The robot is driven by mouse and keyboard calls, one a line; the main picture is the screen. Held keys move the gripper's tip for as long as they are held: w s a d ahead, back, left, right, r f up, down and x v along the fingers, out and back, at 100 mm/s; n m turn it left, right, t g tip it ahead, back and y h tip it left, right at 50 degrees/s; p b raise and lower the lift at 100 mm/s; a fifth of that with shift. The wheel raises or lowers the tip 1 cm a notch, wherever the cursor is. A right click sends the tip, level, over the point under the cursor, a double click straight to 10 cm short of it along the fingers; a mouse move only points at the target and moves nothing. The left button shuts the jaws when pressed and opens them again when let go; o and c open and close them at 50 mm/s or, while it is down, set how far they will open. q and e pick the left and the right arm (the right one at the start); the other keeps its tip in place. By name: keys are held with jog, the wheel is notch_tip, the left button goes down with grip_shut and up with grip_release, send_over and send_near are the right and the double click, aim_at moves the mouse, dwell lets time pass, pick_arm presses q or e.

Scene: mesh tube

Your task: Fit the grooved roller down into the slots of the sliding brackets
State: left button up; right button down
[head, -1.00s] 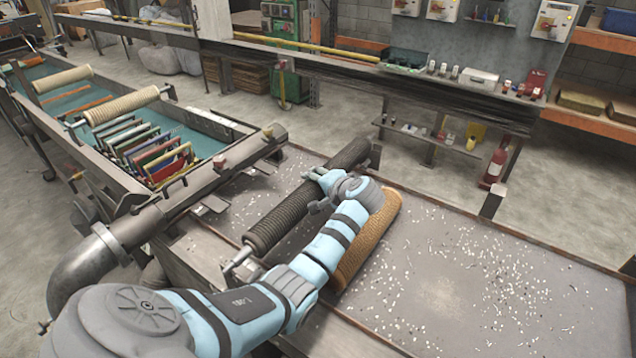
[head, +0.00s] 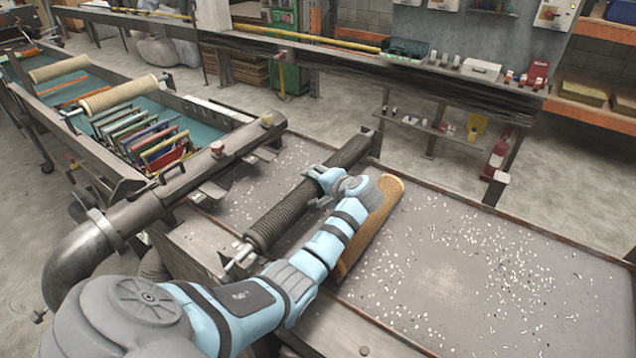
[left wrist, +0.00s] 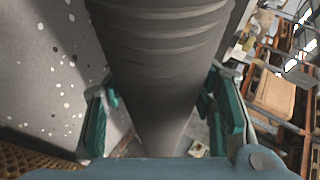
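The grooved roller (head: 282,214) is dark and ribbed and lies slantwise over the left part of the table, a bare shaft at its near end. Whether the roller clears the tabletop is hard to tell. The sliding brackets, a near one (head: 208,193) and a far one (head: 262,153), sit on the round metal beam left of the roller. Their slots are too small to make out. My right gripper is out of view.
A tan mesh roller (head: 375,232) lies on the table close to the right of my left gripper. The table (head: 450,270) is strewn with pale flecks and open to the right. A teal-floored trough (head: 60,85) with colored frames stands left beyond the beam (head: 150,200).

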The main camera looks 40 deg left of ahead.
pick_arm(q)
jog(key=o, duration=0.5)
jog(key=shift+r, duration=0.1)
jog(key=shift+o, duration=0.2)
jog(key=shift+s+d, duration=0.1)
jog(key=v, duration=1.2)
